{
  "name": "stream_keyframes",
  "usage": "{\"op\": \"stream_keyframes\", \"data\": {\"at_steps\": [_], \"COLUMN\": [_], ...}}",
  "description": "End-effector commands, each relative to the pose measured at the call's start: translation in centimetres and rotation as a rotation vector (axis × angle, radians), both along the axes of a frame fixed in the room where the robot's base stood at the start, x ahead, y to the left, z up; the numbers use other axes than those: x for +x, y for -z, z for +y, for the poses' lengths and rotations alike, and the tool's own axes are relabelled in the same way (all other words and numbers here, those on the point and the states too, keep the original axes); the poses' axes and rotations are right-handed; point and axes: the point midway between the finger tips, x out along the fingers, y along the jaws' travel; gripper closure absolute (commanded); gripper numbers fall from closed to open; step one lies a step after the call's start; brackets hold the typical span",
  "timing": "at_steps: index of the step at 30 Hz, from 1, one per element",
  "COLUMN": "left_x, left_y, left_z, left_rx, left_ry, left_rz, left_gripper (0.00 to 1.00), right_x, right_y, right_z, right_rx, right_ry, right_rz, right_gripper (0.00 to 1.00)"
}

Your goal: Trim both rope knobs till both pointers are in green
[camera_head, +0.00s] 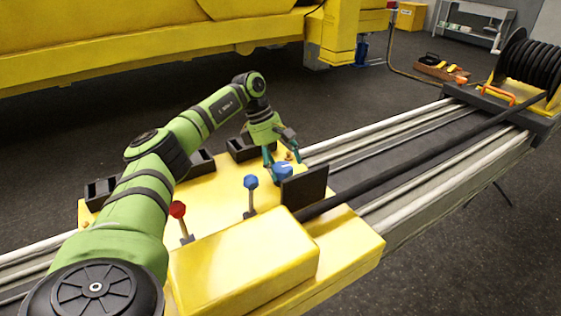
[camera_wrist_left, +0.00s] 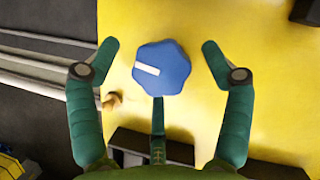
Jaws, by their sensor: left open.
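A blue lobed knob (camera_head: 283,170) with a white mark sits on the yellow carriage top, beside an upright dark panel (camera_head: 305,187). My left gripper (camera_head: 281,160) is just above this knob, with its fingers spread. In the left wrist view the blue knob (camera_wrist_left: 162,68) lies between the two open fingers of my gripper (camera_wrist_left: 158,47), with a gap on each side. The white mark points to the left there. I cannot make out a second knob. No pointer or green zone shows; I see only the dark plain side of the panel. My right gripper is out of view.
A blue-topped lever (camera_head: 250,182) and a red-topped lever (camera_head: 178,210) stand close to my left arm. A raised yellow block (camera_head: 245,262) is in front. Black holders (camera_head: 243,149) line the far edge. A dark rope (camera_head: 425,158) runs to the reel (camera_head: 527,68).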

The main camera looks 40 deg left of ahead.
Motion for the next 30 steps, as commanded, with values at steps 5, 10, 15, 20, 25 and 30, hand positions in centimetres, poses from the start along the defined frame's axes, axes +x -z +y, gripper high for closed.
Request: {"op": "stream_keyframes", "data": {"at_steps": [5,10,15,20,25,30], "left_x": [0.01,0.0,0.02,-0.01,-0.03,-0.14], "left_y": [0.06,0.04,0.04,0.04,0.06,0.14], "left_z": [-0.03,-0.03,-0.17,-0.25,-0.38,-0.45], "left_rx": [0.0,0.0,-0.003,-0.004,-0.006,-0.006], "left_ry": [0.0,0.0,0.003,-0.009,-0.065,-0.175], "left_rz": [0.0,0.001,0.001,0.001,0.001,0.004], "left_gripper": [0.2,0.73,0.74,0.74,0.74,0.74], "right_x": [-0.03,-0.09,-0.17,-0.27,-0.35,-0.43], "right_y": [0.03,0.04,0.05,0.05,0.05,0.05], "right_z": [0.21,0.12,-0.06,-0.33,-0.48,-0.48], "right_rx": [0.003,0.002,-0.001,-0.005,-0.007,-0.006], "right_ry": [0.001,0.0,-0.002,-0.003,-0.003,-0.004], "right_rz": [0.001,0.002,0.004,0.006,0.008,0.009], "right_gripper": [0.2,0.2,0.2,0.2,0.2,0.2]}}
